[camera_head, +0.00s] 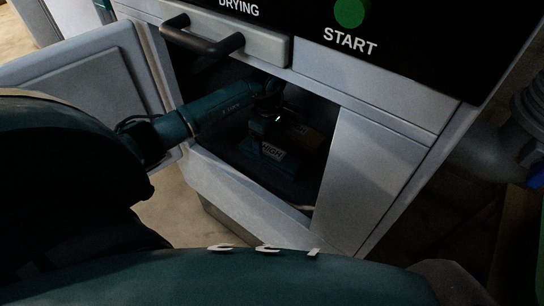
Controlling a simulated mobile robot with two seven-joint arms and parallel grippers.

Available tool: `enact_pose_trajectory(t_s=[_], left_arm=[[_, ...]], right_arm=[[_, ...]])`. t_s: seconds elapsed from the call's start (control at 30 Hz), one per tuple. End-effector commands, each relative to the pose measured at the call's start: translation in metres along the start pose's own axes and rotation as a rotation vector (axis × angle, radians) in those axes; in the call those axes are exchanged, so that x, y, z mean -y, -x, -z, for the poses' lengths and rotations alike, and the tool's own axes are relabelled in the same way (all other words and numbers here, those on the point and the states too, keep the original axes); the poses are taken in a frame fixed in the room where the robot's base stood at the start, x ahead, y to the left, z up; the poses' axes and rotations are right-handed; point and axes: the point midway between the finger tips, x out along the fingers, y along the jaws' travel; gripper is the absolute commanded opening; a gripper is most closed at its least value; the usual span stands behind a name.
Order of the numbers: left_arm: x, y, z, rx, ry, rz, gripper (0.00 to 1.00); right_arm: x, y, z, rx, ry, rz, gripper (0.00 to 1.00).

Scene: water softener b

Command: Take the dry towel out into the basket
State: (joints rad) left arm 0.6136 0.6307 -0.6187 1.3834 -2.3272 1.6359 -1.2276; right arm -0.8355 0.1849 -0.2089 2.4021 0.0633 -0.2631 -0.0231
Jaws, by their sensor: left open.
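My left arm reaches from the left through the open doorway of the grey machine (385,170). My left gripper (272,158) is inside the dark compartment, open; its fingertips are hard to make out in the shadow. A dim brownish patch (313,138) shows just right of the gripper; I cannot tell whether it is the towel. No towel can be clearly made out. The basket cannot be identified in this view. My right gripper is not in view.
The machine's door (90,85) stands swung open at the left. A dark handle (203,42) on a drawer front juts out above the opening. A green START button (349,12) is on the black panel. A green object (516,245) stands at the right edge.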

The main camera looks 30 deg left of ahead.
Motion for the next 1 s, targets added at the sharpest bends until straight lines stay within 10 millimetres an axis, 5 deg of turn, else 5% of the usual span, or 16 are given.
enact_pose_trajectory(t_s=[0.43, 0.77, 1.0], left_arm=[[0.001, -0.051, -0.007, 0.003, 0.001, 0.001, 0.82], [0.0, -0.057, -0.007, 0.002, 0.0, -0.002, 0.82], [0.0, -0.057, -0.007, 0.002, 0.0, -0.002, 0.62]], right_arm=[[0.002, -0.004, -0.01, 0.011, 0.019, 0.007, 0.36], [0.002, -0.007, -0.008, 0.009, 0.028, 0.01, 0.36], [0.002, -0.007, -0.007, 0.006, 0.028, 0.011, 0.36]])
